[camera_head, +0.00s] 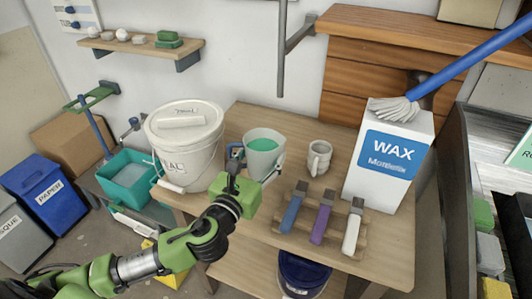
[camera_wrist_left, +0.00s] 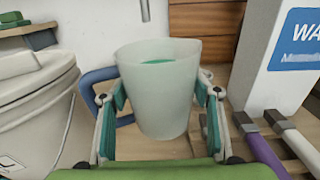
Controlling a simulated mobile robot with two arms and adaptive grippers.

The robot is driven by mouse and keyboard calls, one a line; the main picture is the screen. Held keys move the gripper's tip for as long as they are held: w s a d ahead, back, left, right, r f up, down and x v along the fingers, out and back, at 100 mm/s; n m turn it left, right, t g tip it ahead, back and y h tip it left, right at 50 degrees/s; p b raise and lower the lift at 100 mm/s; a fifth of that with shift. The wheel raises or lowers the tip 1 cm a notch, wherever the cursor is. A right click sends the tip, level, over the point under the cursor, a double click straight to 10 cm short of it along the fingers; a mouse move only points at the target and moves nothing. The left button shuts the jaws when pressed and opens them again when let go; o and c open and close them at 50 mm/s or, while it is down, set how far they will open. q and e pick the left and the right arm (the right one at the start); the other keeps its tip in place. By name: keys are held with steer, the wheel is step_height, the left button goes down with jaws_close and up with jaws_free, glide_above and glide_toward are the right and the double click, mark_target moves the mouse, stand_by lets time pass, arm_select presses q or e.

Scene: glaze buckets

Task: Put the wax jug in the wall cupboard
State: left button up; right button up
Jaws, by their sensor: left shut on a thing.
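The wax jug (camera_head: 264,146), a pale translucent jug with green contents, is on the wooden table beside the white bucket. It also shows in the left wrist view (camera_wrist_left: 158,95), upright, with a blue handle on its left side. My left gripper (camera_head: 256,168) has one finger on each side of the jug and is shut on it. Whether the jug's base touches the table is hard to tell. The wall cupboard cannot be made out for sure. My right gripper is not in view.
A lidded white bucket (camera_head: 187,150) stands left of the jug, a small pale mug (camera_head: 319,158) right of it. Several brushes lie on a wooden rack (camera_head: 345,246) in front. A tall WAX box (camera_head: 386,185) and a blue-handled mop (camera_head: 470,66) stand at the right.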

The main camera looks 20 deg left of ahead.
arm_select(q)
steer(key=shift+s+r, duration=0.3)
steer(key=shift+s, duration=0.25)
steer(key=s+f, duration=0.1)
steer(key=s, duration=0.1)
steer(key=s+f, duration=0.1)
steer(key=s, duration=0.2)
steer(key=s+d+f, duration=0.1)
steer(key=s, duration=0.1)
steer(key=shift+s+d+f, duration=0.1)
steer(key=shift+s+f, duration=0.05)
steer(key=shift+f, duration=0.15)
steer(key=s, duration=1.1)
steer(key=shift+d+f+y, duration=0.3)
steer(key=shift+d+f, duration=0.05)
steer(key=shift+f, duration=0.1)
